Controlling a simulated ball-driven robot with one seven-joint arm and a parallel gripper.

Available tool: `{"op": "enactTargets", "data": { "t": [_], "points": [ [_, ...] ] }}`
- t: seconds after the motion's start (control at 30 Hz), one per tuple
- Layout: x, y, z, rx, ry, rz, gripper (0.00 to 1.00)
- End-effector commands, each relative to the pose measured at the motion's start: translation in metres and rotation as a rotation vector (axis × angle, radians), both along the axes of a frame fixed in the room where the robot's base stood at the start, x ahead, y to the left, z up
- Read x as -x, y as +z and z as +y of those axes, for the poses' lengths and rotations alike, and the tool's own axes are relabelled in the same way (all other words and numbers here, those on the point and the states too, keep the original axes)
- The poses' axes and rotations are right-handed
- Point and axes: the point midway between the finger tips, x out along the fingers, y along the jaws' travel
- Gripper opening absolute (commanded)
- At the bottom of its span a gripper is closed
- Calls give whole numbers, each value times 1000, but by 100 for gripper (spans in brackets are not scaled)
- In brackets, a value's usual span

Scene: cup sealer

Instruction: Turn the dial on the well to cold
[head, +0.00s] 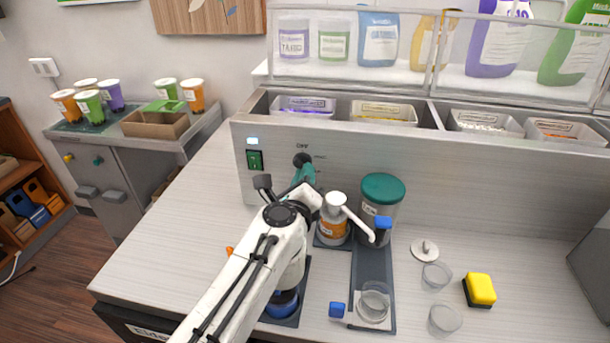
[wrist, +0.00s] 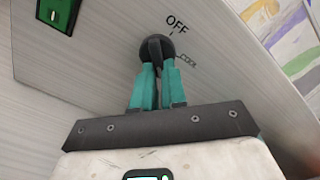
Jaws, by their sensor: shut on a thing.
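The dial is a round black knob (head: 301,160) on the upright front panel of the well, below the word OFF. In the wrist view the black dial (wrist: 155,46) has a raised grip bar, with OFF above it and a small label, seemingly COOL, to its right. The bar stands roughly upright, pointing close to OFF. My gripper (wrist: 156,72) has teal fingers on either side of the bar and is shut on it. In the head view my gripper (head: 304,172) reaches the panel from below, and its fingers partly hide the dial.
A green rocker switch (head: 255,160) sits left of the dial. A pump bottle (head: 333,222) and a green-lidded canister (head: 382,195) stand close to the right of my arm. Clear cups and a yellow sponge (head: 481,289) lie farther right. The counter's left part is clear.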

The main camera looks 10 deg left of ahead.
Motion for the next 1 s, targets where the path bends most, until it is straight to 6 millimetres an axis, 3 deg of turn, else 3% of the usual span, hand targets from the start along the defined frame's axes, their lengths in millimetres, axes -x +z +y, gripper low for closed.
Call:
{"op": "enactTargets", "data": {
  "t": [0.33, 0.8, 0.83, 1.0],
  "points": [
    [0, -4, 1, -107, 0, 1, 0],
    [1, -5, 1, -119, -1, 1, 0],
    [1, -5, 1, -119, -1, 1, 15],
    [0, -4, 1, -118, -1, 0, 31]
  ]
}}
